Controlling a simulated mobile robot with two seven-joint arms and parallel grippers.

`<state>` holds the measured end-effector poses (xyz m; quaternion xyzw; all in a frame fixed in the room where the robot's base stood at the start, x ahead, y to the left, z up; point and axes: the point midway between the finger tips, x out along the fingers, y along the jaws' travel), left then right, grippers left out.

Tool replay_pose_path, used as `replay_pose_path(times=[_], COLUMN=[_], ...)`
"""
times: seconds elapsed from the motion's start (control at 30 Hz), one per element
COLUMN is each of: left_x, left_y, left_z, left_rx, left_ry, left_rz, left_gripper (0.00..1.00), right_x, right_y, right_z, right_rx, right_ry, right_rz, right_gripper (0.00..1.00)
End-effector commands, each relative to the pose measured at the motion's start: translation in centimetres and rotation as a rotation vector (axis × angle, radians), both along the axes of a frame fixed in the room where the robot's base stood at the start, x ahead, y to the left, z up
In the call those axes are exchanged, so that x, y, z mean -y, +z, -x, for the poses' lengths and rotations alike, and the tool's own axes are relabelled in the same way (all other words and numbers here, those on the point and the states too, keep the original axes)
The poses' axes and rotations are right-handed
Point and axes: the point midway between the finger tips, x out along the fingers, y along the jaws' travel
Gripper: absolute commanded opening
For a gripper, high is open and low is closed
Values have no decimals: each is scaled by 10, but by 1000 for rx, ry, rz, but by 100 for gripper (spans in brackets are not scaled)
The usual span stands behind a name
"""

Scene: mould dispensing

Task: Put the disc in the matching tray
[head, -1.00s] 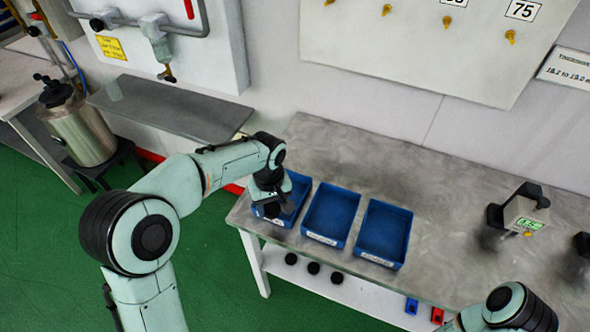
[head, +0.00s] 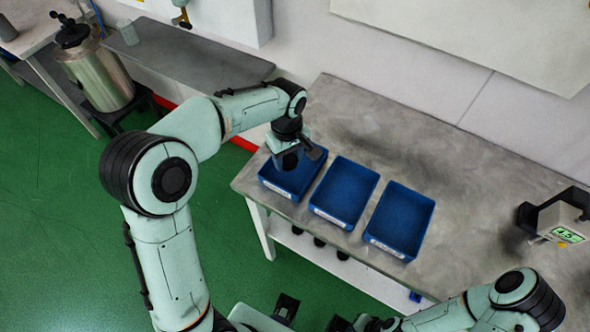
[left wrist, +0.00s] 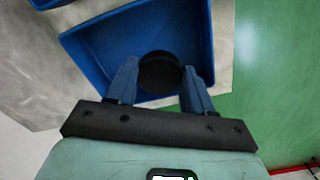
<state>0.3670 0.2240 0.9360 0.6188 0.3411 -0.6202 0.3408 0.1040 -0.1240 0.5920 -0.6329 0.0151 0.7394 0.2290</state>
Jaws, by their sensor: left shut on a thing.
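Three blue trays stand in a row on the grey bench: the left tray (head: 274,184), the middle tray (head: 343,187) and the right tray (head: 400,222). Each has a white label on its front; I cannot read the labels. My left gripper (head: 288,162) points down over the left tray. In the left wrist view it (left wrist: 159,80) is shut on a black disc (left wrist: 160,72), with a blue tray (left wrist: 100,45) beneath. I cannot tell how high the disc is above the tray floor.
A scale with a green display (head: 562,222) stands at the bench's right. The bench top (head: 420,150) behind the trays is clear. Several black round things (head: 318,242) lie on the shelf below. A metal canister (head: 98,75) stands at the far left.

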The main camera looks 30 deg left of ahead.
Motion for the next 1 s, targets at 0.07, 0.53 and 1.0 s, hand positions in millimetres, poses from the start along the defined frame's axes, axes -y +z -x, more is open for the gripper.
replay_pose_path(times=[0.07, 0.53, 1.0], left_x=[0, 0, 0], left_y=[-8, -8, 25], left_z=[0, -1, -2], left_rx=[0, 2, 8], left_ry=[0, -1, -1], left_rz=[0, 0, 1], left_gripper=[22, 81, 81], right_x=[0, 0, 0], right_y=[-6, -6, -1], right_z=[3, 2, 0], right_rx=[-3, -2, 0], right_ry=[0, 0, 0], right_rz=[0, 0, 0], right_gripper=[0, 0, 0])
